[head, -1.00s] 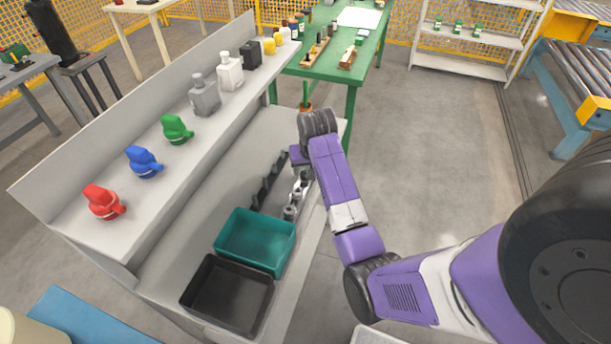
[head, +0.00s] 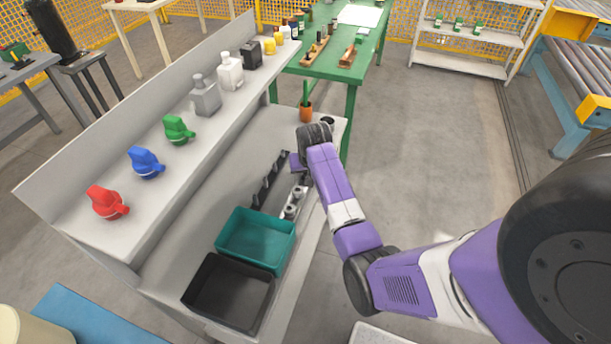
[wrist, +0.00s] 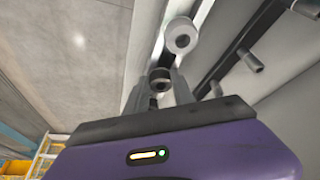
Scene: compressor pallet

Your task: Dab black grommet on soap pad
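A small black grommet (wrist: 160,80), seen as a dark ring with a pale centre, shows in the wrist view between the two fingertips of my gripper (wrist: 159,88). The fingers stand apart on either side of it, with little gap; contact is hard to judge. In the head view my gripper (head: 301,172) is low over the right side of the bench's lower deck, its fingertips largely hidden by the wrist. I cannot clearly identify the soap pad; a flat, dark round thing (head: 327,121) lies at the deck's far end.
A pale ring-topped part (wrist: 181,35) stands just beyond the grommet. A dark rail with pegs (head: 268,180) runs to the left. A teal bin (head: 256,238) and a black bin (head: 228,290) sit nearer. An orange pot (head: 306,113) stands at the far end.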

